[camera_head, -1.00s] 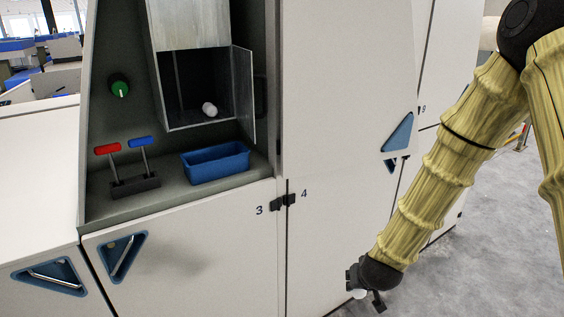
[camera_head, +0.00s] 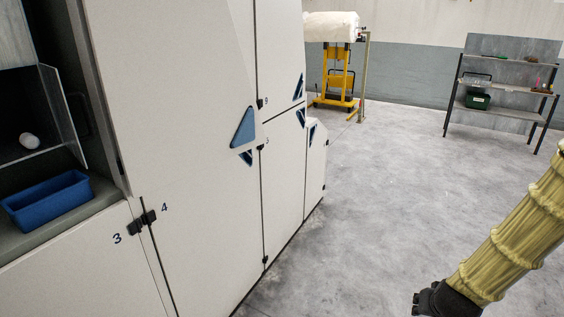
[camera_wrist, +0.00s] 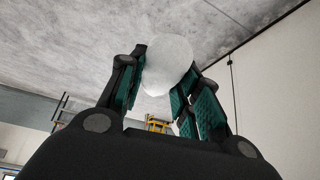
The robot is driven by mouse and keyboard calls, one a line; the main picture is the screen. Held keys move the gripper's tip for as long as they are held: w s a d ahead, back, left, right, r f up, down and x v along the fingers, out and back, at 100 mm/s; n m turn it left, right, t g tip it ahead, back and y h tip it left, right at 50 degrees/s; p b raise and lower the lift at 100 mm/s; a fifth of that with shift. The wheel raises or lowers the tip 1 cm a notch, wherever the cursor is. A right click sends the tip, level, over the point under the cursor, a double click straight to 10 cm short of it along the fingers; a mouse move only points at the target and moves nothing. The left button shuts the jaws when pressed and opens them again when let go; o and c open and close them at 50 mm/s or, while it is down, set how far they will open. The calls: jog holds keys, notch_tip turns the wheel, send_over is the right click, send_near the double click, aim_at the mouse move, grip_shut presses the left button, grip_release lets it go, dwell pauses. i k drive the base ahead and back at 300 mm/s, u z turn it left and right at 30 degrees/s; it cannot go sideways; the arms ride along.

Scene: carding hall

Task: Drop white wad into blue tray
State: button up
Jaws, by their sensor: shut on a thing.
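A white wad (camera_wrist: 168,65) is held between the green-padded fingers of my gripper (camera_wrist: 165,85) in the wrist view. In the head view my gripper (camera_head: 428,300) is at the bottom right, over the floor and well away from the machine; the wad in it cannot be made out there. The blue tray (camera_head: 45,202) sits on the ledge of the machine at the left. Another white wad (camera_head: 29,141) lies in the open grey compartment (camera_head: 12,152) above and behind the tray.
Tall white cabinets (camera_head: 195,150) with blue triangular handles stand between the tray and my gripper. A yellow lift (camera_head: 338,72) with a white roll (camera_head: 330,26) is at the back. The grey floor between is clear.

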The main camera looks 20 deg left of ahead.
aim_at(61, 206)
jog(key=z, duration=0.55)
jog(key=k, duration=2)
jog(key=u, duration=2)
jog(key=i, duration=0.75)
jog(key=z, duration=0.05)
